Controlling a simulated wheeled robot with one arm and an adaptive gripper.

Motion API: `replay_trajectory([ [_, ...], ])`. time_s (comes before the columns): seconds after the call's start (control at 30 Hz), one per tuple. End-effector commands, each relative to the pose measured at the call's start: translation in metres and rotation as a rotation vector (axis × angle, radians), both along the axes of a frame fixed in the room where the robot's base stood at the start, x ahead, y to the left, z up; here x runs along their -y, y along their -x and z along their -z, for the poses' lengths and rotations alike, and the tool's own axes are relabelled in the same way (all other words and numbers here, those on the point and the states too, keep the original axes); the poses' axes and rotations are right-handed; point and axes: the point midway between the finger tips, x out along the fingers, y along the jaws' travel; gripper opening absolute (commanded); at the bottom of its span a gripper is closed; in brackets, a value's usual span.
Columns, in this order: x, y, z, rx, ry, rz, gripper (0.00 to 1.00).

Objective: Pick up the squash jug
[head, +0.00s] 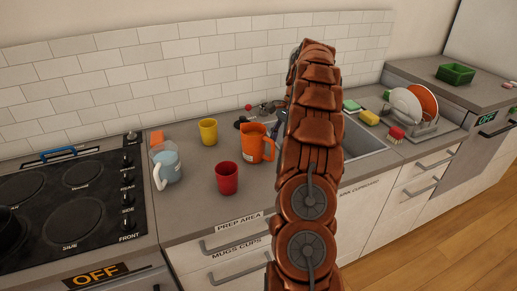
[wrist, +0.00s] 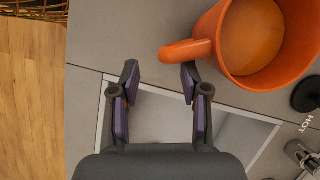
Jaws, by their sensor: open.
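The orange jug (head: 256,143), the likely squash jug, stands on the grey counter just left of my arm in the head view. Its right side is close to the arm in that picture. In the wrist view the orange jug (wrist: 262,55) fills the upper right, with orange liquid inside and its handle (wrist: 186,51) pointing left. My gripper (wrist: 160,76) is open and empty. Its fingertips lie just below the handle in the picture, apart from each other; I cannot tell whether the right one touches it.
A red cup (head: 227,178), a yellow cup (head: 208,131) and a pale blue jug (head: 168,165) stand left of the orange jug. The stove (head: 70,205) is further left. The sink (head: 360,140) and a dish rack (head: 415,128) are right of my arm.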

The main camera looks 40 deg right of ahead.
Motion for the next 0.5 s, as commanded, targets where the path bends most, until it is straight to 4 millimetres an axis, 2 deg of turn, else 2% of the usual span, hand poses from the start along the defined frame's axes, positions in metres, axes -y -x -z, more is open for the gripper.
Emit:
replay_trajectory([
  [0.17,-0.002,0.000,0.002,-0.001,-0.002,0.000,0.46],
  [0.5,-0.011,-0.002,0.026,-0.005,-0.005,0.003,0.46],
])
